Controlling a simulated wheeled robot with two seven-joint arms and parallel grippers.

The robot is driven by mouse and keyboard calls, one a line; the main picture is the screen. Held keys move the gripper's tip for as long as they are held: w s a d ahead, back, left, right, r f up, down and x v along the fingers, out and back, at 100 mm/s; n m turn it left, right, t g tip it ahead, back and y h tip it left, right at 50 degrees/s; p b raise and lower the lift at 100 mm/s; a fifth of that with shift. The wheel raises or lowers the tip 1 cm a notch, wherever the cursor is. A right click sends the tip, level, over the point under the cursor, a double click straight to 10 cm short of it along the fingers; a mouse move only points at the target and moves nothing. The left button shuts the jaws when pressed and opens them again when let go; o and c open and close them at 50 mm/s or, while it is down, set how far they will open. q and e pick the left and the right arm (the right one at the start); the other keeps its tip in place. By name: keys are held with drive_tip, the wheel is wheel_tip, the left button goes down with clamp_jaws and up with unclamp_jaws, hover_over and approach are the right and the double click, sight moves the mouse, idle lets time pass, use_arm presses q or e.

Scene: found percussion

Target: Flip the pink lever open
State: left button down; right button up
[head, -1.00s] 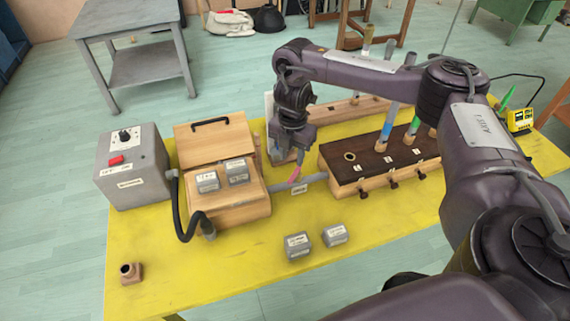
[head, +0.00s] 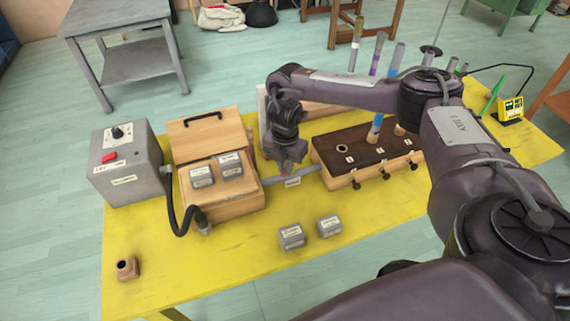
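The pink lever (head: 285,168) sits on the grey pipe (head: 310,173) between the wooden box and the dark-topped block. Only a small pink part of it shows in the head view, as my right gripper is over it. My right gripper (head: 286,163) points down at the lever from above, at or very close to it. I cannot tell whether its fingers are around the lever or merely touching it. My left gripper is out of view.
A wooden box (head: 236,190) with a raised lid and a grey control box (head: 127,165) stand to the left. The dark-topped block (head: 368,148) with tubes is to the right. Two grey weights (head: 292,237) lie in front.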

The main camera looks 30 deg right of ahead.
clamp_jaws()
drive_tip(key=shift+w, duration=0.1)
drive_tip(key=shift+w+a+r+m+p, duration=0.15)
drive_tip(key=shift+m+p, duration=0.2)
drive_tip(key=shift+m, duration=0.35)
drive_tip(key=m, duration=0.1)
drive_tip(key=w+m+p, duration=0.1)
drive_tip(key=m, duration=0.2)
drive_tip(key=shift+w+a+m+p, duration=0.2)
drive_tip(key=shift+w+m+p, duration=0.1)
drive_tip(key=shift+w+p, duration=0.1)
drive_tip(key=shift+w+d+m+p, duration=0.1)
drive_tip(key=shift+w+m+p, duration=0.4)
drive_tip(key=shift+m, duration=0.8)
drive_tip(key=shift+w, duration=0.15)
